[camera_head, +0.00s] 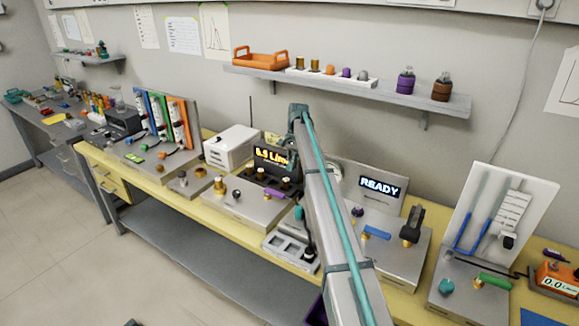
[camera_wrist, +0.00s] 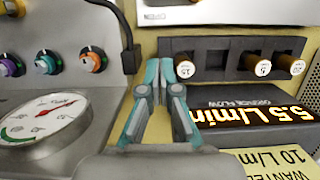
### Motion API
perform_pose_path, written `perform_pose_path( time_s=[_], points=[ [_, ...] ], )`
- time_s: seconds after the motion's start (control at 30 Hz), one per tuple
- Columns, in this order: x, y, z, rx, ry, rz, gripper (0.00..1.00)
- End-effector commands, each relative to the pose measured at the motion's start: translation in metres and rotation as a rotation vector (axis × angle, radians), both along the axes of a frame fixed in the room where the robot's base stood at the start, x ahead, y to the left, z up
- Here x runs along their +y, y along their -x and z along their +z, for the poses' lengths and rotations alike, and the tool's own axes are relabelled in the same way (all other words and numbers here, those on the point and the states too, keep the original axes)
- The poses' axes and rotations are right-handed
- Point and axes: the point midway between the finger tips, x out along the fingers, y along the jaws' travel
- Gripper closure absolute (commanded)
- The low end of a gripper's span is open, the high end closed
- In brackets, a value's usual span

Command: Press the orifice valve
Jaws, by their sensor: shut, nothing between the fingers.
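In the wrist view, a dark orifice flow block holds a row of brown, white-faced valve plugs. The leftmost plug (camera_wrist: 185,67) reads 15, another (camera_wrist: 258,67) reads 5, and a third (camera_wrist: 297,67) is at the right. Between the first two, a dark slot shows no protruding plug. The orifice flow display (camera_wrist: 245,117) reads 5.5 L/min. My gripper (camera_wrist: 160,67) is shut and empty, with teal fingertips just left of the leftmost plug in the picture; contact cannot be told.
A yellow note (camera_wrist: 275,160) says wanted 10 L/min. A round gauge (camera_wrist: 42,118) and several coloured knobs are at the left, with a black cable (camera_wrist: 112,20) beside them.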

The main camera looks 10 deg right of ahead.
Motion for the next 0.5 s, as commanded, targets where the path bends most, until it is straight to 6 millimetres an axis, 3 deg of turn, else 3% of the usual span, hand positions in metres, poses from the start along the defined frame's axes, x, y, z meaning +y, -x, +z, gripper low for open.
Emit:
perform_pose_path(
  time_s=[0.4,0.5],
  points=[
    [0.013,0.016,-0.074,0.001,0.000,0.000,1.00],
    [0.026,0.029,-0.071,-0.001,0.000,0.002,1.00]
  ],
)
